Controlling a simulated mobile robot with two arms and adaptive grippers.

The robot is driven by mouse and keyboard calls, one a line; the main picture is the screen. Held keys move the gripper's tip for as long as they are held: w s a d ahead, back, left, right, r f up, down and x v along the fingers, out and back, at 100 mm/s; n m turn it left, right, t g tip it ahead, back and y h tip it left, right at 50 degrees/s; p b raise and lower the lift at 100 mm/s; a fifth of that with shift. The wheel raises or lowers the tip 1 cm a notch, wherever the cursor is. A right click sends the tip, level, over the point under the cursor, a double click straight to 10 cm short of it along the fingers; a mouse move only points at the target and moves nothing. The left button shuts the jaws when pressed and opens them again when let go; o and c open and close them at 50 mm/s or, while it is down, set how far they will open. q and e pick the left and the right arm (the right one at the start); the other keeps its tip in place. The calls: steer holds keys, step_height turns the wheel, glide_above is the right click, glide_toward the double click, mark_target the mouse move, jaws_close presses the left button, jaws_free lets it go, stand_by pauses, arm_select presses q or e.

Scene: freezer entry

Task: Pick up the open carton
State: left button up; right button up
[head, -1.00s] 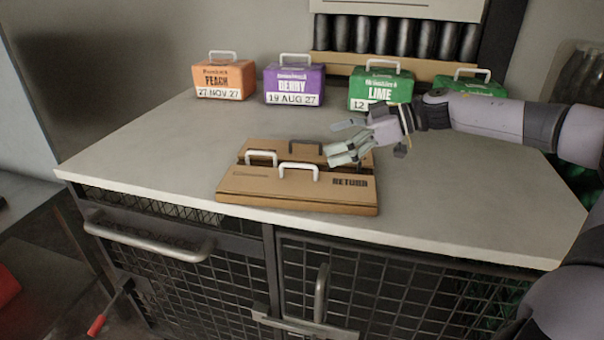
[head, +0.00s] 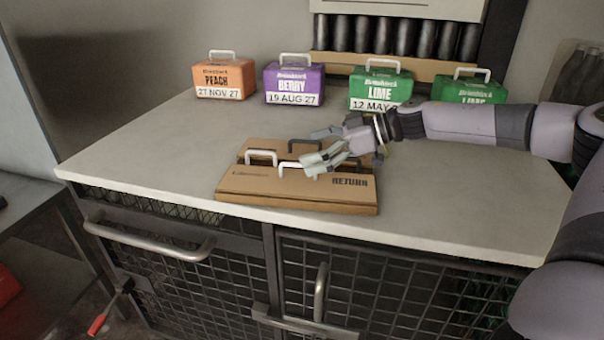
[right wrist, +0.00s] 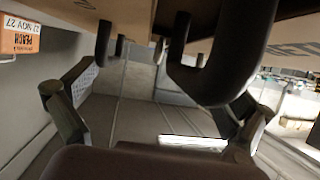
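Cartons with top handles stand at the back of the counter: orange Peach (head: 224,80), purple Berry (head: 293,86), green Lime (head: 380,90) and a second green Lime (head: 470,91). I cannot tell that any of these has an open lid. A low brown carton marked RETURN (head: 300,192) lies at the front edge, with white and dark handles on it. My left gripper is not in view.
The pale counter (head: 140,150) is clear to the left and right of the brown carton. Mesh cabinet doors with a bar handle (head: 150,243) are below its front edge. A rack of dark cylinders (head: 395,36) stands at the back wall.

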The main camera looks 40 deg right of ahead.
steer(key=c, duration=1.5)
steer(key=shift+c, duration=0.2)
